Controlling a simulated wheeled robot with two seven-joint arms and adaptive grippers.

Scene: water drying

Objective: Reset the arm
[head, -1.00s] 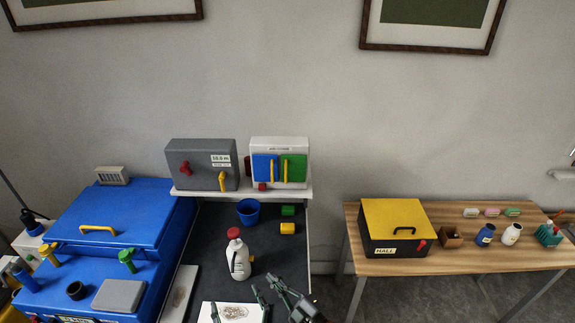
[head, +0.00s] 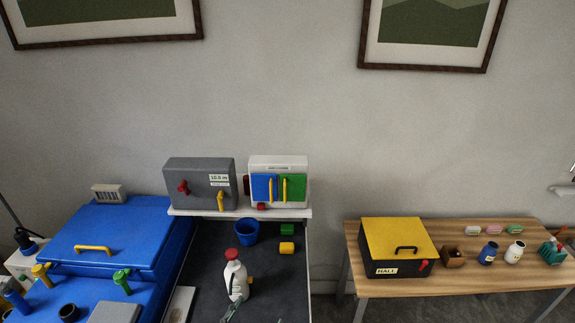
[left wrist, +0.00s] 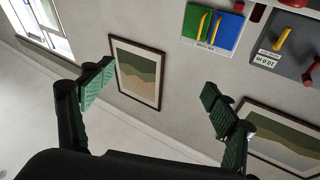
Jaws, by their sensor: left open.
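My left gripper (left wrist: 157,94) is open and empty in the left wrist view, with its two green-padded fingers spread wide apart. Only a green fingertip part of it (head: 232,312) shows at the bottom edge of the head view, just below the white bottle with a red cap (head: 237,282). The bottle stands upright on the dark bench top (head: 278,270). The rest of my left arm is out of the head view. My right gripper is not in view.
A blue cup (head: 246,232) and green and yellow blocks stand behind the bottle. A grey box (head: 200,185) and a white box (head: 278,164) sit on the shelf. The blue machine (head: 120,235) is left; a wooden table (head: 440,284) with a yellow-lidded box (head: 398,238) is right.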

